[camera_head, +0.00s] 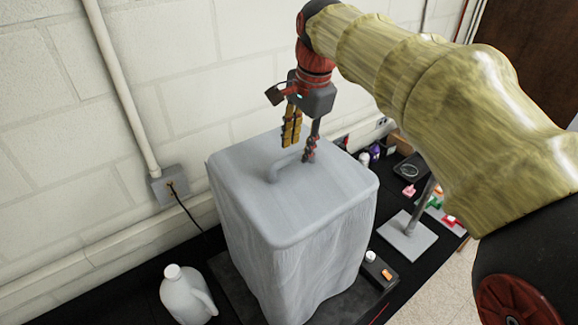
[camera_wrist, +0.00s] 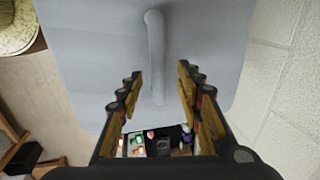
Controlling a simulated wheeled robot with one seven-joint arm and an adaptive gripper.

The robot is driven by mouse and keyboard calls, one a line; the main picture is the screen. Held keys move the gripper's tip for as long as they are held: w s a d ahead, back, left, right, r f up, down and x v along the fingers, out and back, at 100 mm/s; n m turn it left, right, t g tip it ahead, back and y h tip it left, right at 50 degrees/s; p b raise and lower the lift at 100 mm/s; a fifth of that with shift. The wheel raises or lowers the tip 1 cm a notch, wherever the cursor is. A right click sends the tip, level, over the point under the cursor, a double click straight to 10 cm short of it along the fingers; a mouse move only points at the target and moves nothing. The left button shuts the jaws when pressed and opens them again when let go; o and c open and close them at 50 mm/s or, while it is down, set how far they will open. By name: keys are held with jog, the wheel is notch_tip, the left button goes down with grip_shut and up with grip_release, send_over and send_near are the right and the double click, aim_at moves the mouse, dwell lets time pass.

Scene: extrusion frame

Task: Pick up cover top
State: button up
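The cover top is a grey lid (camera_head: 318,196) with a raised bar handle (camera_head: 283,167), sitting on a tall grey box-like cover (camera_head: 292,270). In the wrist view the lid (camera_wrist: 90,60) fills the upper middle, and its handle (camera_wrist: 156,50) runs up the centre. My gripper (camera_head: 299,152) is above the lid, pointing down, close to the handle. In the wrist view my gripper (camera_wrist: 160,90) has its fingers apart, one on each side of the near end of the handle. I see a gap between each finger and the handle. Whether the fingertips are at handle height is hard to tell.
A white jug (camera_head: 187,296) stands at the front left of the black table. A pale block wall (camera_head: 60,120) with a conduit and outlet box (camera_head: 170,185) is behind. A metal stand (camera_head: 408,238) and small items are on the right.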

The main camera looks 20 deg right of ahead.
aim_at(297, 153)
jog(key=shift+w+a+f, duration=0.1)
jog(key=shift+w+f, duration=0.05)
jog(key=shift+f, duration=0.8)
jog(key=shift+w+a+f, duration=0.1)
jog(key=shift+w+f, duration=0.05)
jog(key=shift+f, duration=0.8)
jog(key=shift+c, duration=0.8)
jog(key=c, duration=0.8)
